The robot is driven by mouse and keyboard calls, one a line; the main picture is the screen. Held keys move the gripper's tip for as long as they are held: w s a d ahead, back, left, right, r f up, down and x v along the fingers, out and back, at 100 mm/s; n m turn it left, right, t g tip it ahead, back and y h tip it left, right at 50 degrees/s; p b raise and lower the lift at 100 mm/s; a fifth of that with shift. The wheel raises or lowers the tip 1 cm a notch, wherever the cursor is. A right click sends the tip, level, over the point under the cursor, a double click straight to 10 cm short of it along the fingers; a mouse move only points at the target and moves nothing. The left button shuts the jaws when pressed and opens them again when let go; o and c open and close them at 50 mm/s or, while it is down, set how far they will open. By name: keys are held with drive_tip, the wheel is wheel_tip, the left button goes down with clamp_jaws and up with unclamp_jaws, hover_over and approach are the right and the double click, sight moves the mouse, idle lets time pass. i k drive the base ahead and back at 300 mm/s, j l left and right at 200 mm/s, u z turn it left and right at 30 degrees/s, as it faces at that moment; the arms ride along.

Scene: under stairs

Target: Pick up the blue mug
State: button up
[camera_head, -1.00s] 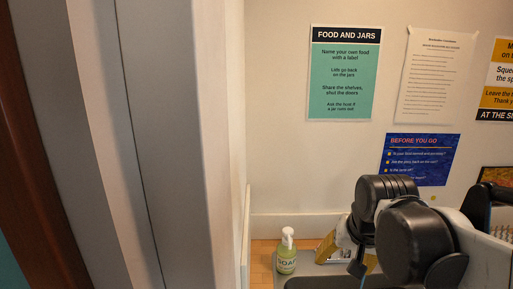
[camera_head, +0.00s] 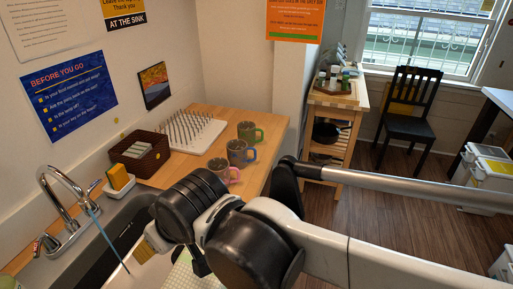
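The blue mug (camera_head: 237,151) stands upright on the wooden counter, the middle one of three mugs in a row. Its body looks dark grey and its blue handle points right. A mug with a green handle (camera_head: 247,131) stands behind it, and one with a pink handle (camera_head: 219,168) in front of it. I cannot make out my gripper's fingers.
A white peg rack (camera_head: 205,137) and a brown basket (camera_head: 127,163) stand left of the mugs. The sink with its tap (camera_head: 62,205) and a yellow sponge (camera_head: 118,177) is at the left. Bare counter (camera_head: 262,160) lies right of the mugs; a wooden cart (camera_head: 338,141) stands beyond.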

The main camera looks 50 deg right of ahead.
sight(236, 149)
drive_tip(key=z, duration=1.35)
